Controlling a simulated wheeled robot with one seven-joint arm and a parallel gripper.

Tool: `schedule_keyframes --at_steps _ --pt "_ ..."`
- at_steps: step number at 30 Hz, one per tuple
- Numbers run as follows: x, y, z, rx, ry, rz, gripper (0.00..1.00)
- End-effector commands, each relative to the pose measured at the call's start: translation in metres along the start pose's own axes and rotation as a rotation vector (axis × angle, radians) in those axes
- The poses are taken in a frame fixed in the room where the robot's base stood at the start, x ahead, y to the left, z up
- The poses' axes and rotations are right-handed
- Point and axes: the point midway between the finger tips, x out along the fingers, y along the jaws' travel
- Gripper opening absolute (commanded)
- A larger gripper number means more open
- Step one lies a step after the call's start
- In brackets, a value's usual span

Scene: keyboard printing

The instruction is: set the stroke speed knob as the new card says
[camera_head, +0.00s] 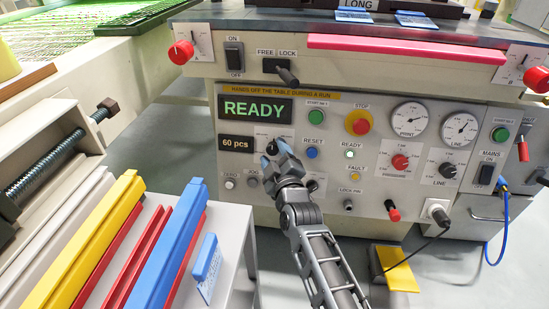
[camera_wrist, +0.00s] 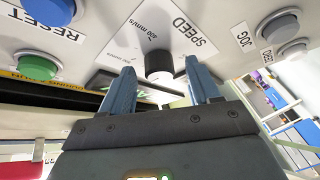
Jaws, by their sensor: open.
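The stroke speed knob (camera_wrist: 158,60) is dark with a pale end and stands on the plate marked SPEED (camera_wrist: 182,32) in the wrist view, which shows the panel upside down. Speed marks in mm/s are printed around it; I cannot tell its setting. My gripper (camera_wrist: 160,88) is open, with one blue finger to each side of the knob; contact is not visible. In the head view my gripper (camera_head: 273,152) is at the panel and hides the knob.
A RESET button (camera_head: 312,153), ZERO button (camera_head: 231,183) and JOG button (camera_head: 254,184) surround the knob. The display (camera_head: 256,109) reads READY, and the counter (camera_head: 236,145) reads 60 pcs. Two blue-edged cards (camera_head: 417,19) lie on top. Coloured bars (camera_head: 165,250) fill the left bench.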

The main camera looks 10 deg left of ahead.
Motion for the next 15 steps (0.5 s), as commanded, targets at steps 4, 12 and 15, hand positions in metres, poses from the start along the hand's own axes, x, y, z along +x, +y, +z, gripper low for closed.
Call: schedule_keyframes --at_steps 4,12,15 --pt "0.0025 0.0002 0.0001 0.0 0.0 0.0 0.61" --pt "0.0022 0.0003 0.0 0.001 0.0 0.0 0.51" --pt "0.0021 0.0002 0.0 0.001 0.0 0.0 0.41"
